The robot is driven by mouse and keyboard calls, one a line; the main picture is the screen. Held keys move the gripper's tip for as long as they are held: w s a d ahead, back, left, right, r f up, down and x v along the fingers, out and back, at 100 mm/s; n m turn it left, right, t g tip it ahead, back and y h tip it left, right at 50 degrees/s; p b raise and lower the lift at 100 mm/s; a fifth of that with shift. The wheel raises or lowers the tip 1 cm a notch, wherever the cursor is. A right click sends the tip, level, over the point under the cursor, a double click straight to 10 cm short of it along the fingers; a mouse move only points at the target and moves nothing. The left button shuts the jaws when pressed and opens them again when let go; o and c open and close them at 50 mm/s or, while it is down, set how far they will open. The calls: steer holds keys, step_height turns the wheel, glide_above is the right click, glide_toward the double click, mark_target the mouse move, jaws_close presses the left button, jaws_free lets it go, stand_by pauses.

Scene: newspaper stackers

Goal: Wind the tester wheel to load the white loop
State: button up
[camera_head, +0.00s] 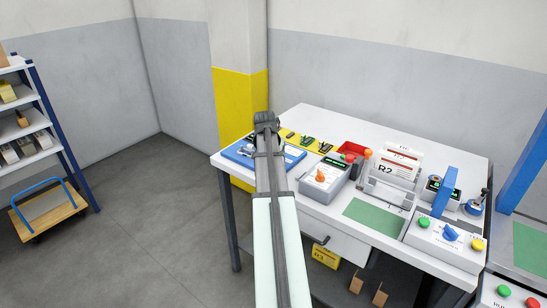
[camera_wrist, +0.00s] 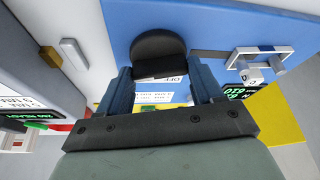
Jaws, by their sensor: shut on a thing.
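The tester is a blue board (camera_head: 240,152) at the table's left end; my arm covers part of it in the head view. The wrist view shows its blue surface (camera_wrist: 215,25) close up. A dark rounded part, which looks like the tester wheel (camera_wrist: 158,45), lies between the fingertips of my gripper (camera_wrist: 160,73). The gripper is shut on it; the contact is partly hidden.
A grey device with an orange knob (camera_head: 320,178), a red bin (camera_head: 352,153) and a card holder (camera_head: 388,190) stand right of my arm. A button box (camera_head: 445,240) is at the table's front right. A yellow strip with small tools (camera_head: 305,141) lies behind. Left floor is mostly clear.

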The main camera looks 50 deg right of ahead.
steer(key=o, duration=1.1)
steer(key=shift+c, duration=0.2)
steer(key=v, duration=1.3)
steer(key=shift+a+r, duration=0.2)
steer(key=shift+r, duration=0.15)
